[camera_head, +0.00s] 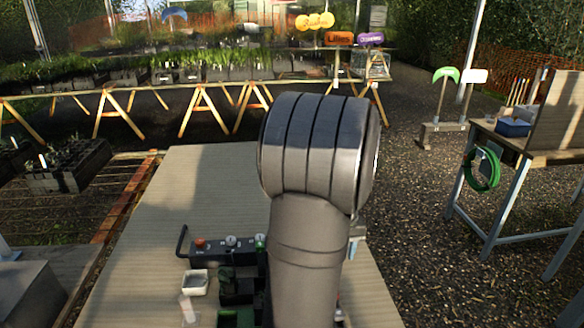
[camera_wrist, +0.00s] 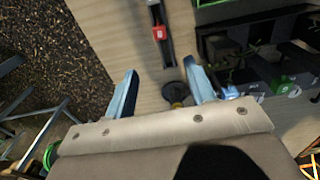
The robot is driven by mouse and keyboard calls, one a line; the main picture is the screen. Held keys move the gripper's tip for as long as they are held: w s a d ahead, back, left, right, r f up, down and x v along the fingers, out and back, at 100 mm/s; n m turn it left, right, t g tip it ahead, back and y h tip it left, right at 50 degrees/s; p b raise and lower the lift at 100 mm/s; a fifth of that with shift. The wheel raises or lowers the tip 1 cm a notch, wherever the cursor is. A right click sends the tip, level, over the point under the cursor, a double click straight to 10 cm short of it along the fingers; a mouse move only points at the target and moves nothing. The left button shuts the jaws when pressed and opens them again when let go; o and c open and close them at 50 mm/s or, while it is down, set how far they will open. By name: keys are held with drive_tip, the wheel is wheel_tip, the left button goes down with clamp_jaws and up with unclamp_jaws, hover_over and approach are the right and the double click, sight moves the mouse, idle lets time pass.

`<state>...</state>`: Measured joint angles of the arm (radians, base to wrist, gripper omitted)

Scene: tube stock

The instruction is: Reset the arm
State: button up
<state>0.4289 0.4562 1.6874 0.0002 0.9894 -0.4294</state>
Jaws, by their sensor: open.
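My gripper (camera_wrist: 163,88) shows in the wrist view as two pale blue fingers spread wide apart, with nothing held between them. It is above the wooden table (camera_wrist: 100,20). A small round dark object (camera_wrist: 174,91) lies below, between the fingers and close to the right one in the picture. In the head view, my grey arm stands over the middle of the table (camera_head: 165,200) and hides part of its top. I cannot clearly make out the gripper in the head view.
The wrist view shows a dark strip with a red piece (camera_wrist: 159,33) and a black rack (camera_wrist: 215,45). The table's far left is clear.

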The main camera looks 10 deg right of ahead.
wheel_tip(320, 180, down, 18)
drive_tip(key=shift+w+r, duration=0.1)
idle(0.5)
drive_tip(key=shift+r, duration=0.1)
wheel_tip(320, 180, up, 18)
wheel_tip(320, 180, down, 18)
drive_tip(key=shift+r, duration=0.15)
drive_tip(key=shift+d+r, duration=0.1)
drive_tip(key=shift+r, duration=0.1)
wheel_tip(320, 180, up, 4)
drive_tip(key=shift+r, duration=0.25)
drive_tip(key=w+a+r+n, duration=0.1)
drive_tip(key=w+a+r, duration=0.4)
drive_tip(key=a+r, duration=0.1)
drive_tip(key=shift+a+r, duration=0.35)
drive_tip(key=shift+a, duration=0.25)
